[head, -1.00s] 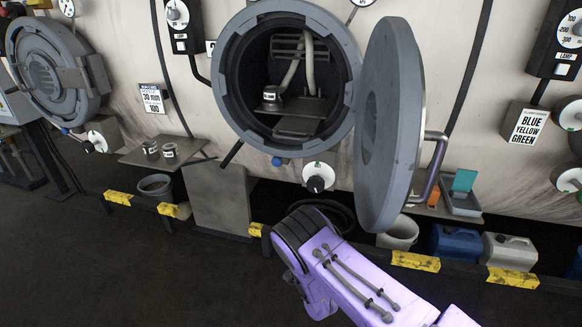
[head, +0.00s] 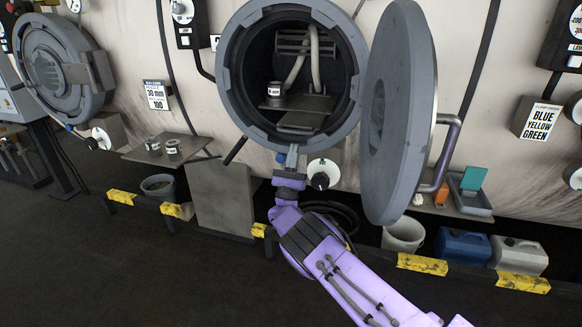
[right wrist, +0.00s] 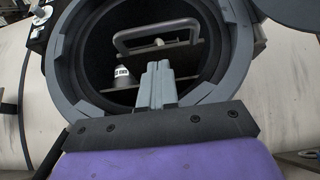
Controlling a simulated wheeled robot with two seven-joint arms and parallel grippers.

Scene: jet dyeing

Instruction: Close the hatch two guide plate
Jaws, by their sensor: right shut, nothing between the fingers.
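The middle round hatch (head: 228,75) stands open, its thick grey door (head: 405,120) swung out to the right. Inside its dark opening, a flat plate (head: 302,121) lies low in the head view, and a grey bar frame (head: 305,43) shows at the back; I cannot tell which is the guide plate. In the right wrist view a grey bar handle (right wrist: 122,42) arches above a dark plate. My right gripper (head: 292,155) is shut and empty at the hatch's lower rim; its closed fingers also show in the right wrist view (right wrist: 158,72), pointing into the opening.
A labelled cup (head: 275,90) stands inside the hatch at left. Below the rim is a round knob (head: 321,180). A side shelf (head: 195,146) holds two small cups. Another hatch (head: 55,70) is at far left. Yellow-marked low rails (head: 422,264) run along the floor.

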